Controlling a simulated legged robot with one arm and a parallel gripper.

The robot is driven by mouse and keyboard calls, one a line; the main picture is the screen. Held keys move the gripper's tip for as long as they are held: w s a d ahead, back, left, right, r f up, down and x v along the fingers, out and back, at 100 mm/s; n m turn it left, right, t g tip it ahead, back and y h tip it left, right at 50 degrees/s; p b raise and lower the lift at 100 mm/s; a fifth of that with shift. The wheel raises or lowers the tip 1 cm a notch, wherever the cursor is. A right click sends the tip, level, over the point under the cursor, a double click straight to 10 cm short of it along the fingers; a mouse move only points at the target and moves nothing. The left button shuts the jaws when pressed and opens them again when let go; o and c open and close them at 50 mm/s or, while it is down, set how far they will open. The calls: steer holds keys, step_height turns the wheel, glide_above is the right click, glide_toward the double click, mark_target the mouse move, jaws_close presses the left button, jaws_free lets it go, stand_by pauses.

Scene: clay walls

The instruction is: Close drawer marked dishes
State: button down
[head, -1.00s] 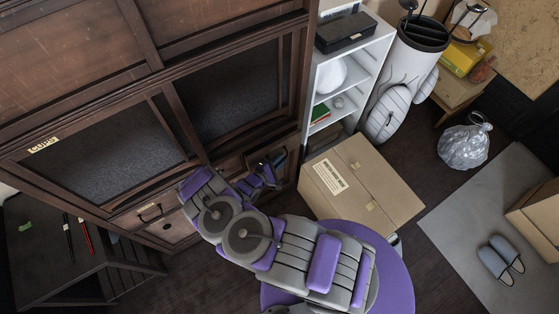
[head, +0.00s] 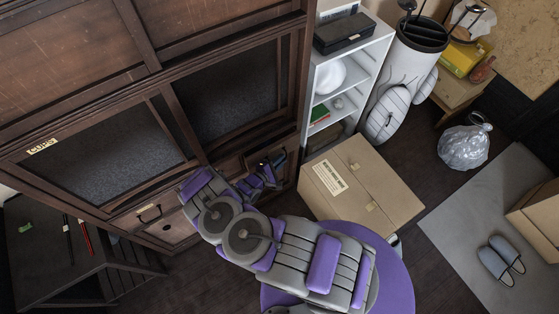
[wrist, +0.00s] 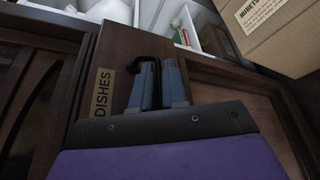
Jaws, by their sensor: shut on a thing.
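The drawer marked dishes shows in the wrist view as a dark wood front with a tan "DISHES" label (wrist: 102,92). Its dark curved handle (wrist: 143,62) is at my fingertips. My gripper (wrist: 160,80) is shut on this handle, its two blue-grey fingers close together. In the head view my gripper (head: 266,176) is at the right drawer of the dark wooden cabinet (head: 185,75), below the sliding doors. My arm hides part of that drawer front. I cannot tell how far out the drawer stands.
A left drawer with a dark handle (head: 149,213) is beside it. A "CUPS" label (head: 42,146) is on the cabinet. A cardboard box (head: 362,188) stands close on the right, before a white shelf (head: 352,75). A dark low table (head: 60,250) is at lower left.

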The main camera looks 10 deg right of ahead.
mark_target(269, 158)
steer(key=w, duration=0.1)
steer(key=w+a+p, duration=0.1)
steer(key=w, duration=0.1)
steer(key=shift+w+a, duration=0.1)
steer(key=shift+w, duration=0.15)
steer(key=shift+w+a+p, duration=0.2)
steer(key=shift+w+p, duration=0.05)
steer(key=shift+p, duration=0.05)
steer(key=c, duration=1.5)
jaws_free()
steer(key=shift+w+a, duration=0.1)
steer(key=p+v, duration=0.3)
steer(key=v, duration=1.4)
steer(key=shift+s+a, duration=0.1)
steer(key=shift+s, duration=0.15)
steer(key=shift+f, duration=0.1)
